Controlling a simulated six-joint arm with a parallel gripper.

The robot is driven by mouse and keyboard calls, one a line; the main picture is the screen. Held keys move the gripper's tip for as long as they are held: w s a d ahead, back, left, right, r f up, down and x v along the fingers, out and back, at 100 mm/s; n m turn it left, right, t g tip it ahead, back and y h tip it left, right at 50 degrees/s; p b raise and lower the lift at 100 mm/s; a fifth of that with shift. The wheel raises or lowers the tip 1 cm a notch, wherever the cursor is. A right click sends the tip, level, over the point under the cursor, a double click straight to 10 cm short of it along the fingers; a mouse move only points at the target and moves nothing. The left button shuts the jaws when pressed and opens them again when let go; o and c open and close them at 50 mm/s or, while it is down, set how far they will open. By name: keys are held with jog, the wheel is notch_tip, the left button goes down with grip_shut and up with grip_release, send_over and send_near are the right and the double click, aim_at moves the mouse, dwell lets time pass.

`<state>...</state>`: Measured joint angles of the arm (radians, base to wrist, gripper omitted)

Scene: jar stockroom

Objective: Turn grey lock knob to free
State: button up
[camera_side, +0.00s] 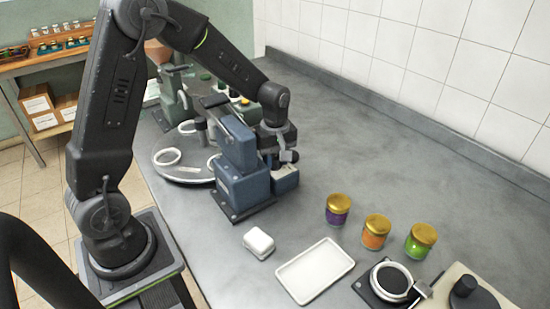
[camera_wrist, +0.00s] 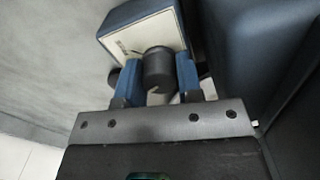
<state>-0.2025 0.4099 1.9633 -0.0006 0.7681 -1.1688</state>
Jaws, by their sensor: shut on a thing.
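The grey lock knob (camera_wrist: 158,66) is a short dark cylinder in the wrist view. It stands in front of a white plate (camera_wrist: 150,30) with small dark marks, set in a blue housing. My gripper (camera_wrist: 158,75) has its two blue fingers shut on the knob, one on each side. In the side view the blue machine (camera_side: 241,150) stands on the bench, and my gripper (camera_side: 284,150) is at its right side. The knob is hard to make out there, and I cannot read which mark it points to.
A round tray (camera_side: 185,178) with white rings lies left of the machine. A white box (camera_side: 258,242), a white tray (camera_side: 314,270), gold-lidded jars (camera_side: 376,231) and a ring fixture (camera_side: 391,281) stand in front. The bench's right side (camera_side: 400,150) is clear toward the tiled wall.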

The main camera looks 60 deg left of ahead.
aim_at(275, 157)
jog(key=shift+c, duration=0.9)
jog(key=shift+m, duration=2.3)
jog(key=o, duration=0.9)
notch_tip(275, 157, up, 14)
jog(key=shift+f, duration=0.1)
